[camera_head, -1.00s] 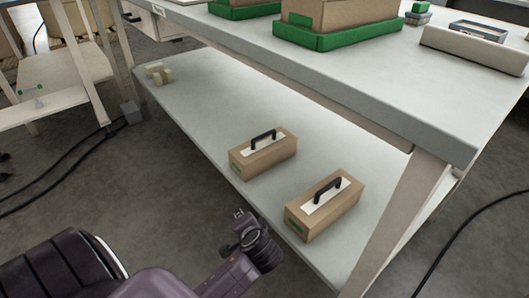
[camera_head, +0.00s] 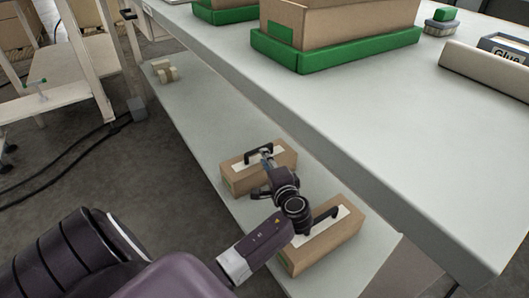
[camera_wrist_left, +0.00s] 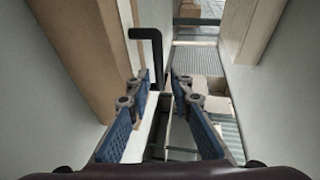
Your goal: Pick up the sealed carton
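Two closed brown cartons with black handles on white plates lie on the lower shelf; I cannot tell them apart by sealing. The farther carton (camera_head: 238,181) has its handle (camera_head: 250,156) right at my left gripper (camera_head: 266,157). The nearer carton (camera_head: 345,237) is partly hidden behind my left wrist. In the left wrist view my left gripper (camera_wrist_left: 163,86) has its blue-padded fingers apart. A black handle (camera_wrist_left: 156,65) shows just past the left finger, next to a brown carton (camera_wrist_left: 82,45); I cannot tell whether it lies between the fingers. My right gripper is not seen.
The tabletop (camera_head: 390,130) overhangs the lower shelf (camera_head: 198,125) closely on the right. On it an open-topped carton (camera_head: 345,25) stands in a green tray (camera_head: 345,50). A small beige object (camera_head: 165,72) lies at the shelf's far end.

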